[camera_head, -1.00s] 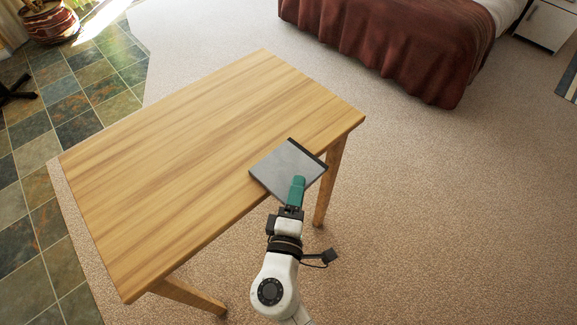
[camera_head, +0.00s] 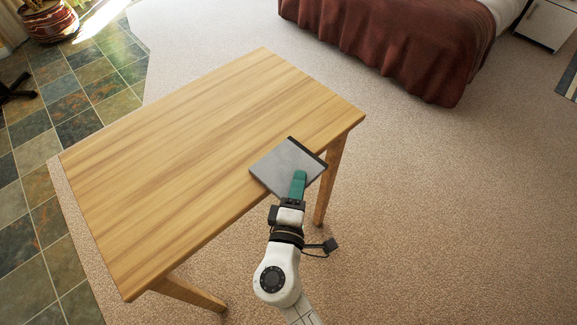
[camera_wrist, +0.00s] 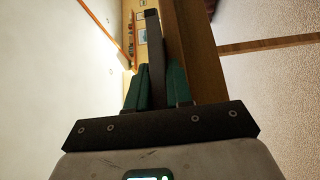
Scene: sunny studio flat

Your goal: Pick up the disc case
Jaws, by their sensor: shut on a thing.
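The disc case (camera_head: 280,164) is a flat grey square with a dark spine. It lies at the right front edge of the wooden table (camera_head: 190,140), with a corner past the edge. My gripper (camera_head: 298,176) has green fingers and is shut on the overhanging part of the case, coming from the front. In the wrist view the case (camera_wrist: 155,48) shows edge-on as a dark strip between the two green fingers, and the table (camera_wrist: 200,50) is right beside it. I cannot tell whether the case still touches the tabletop.
The rest of the tabletop is bare. A bed with a dark red cover (camera_head: 390,45) stands behind at the right, with a white cabinet (camera_head: 545,25) beside it. A striped pot (camera_head: 48,22) is at the far left. Carpet (camera_head: 430,210) lies open to the right.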

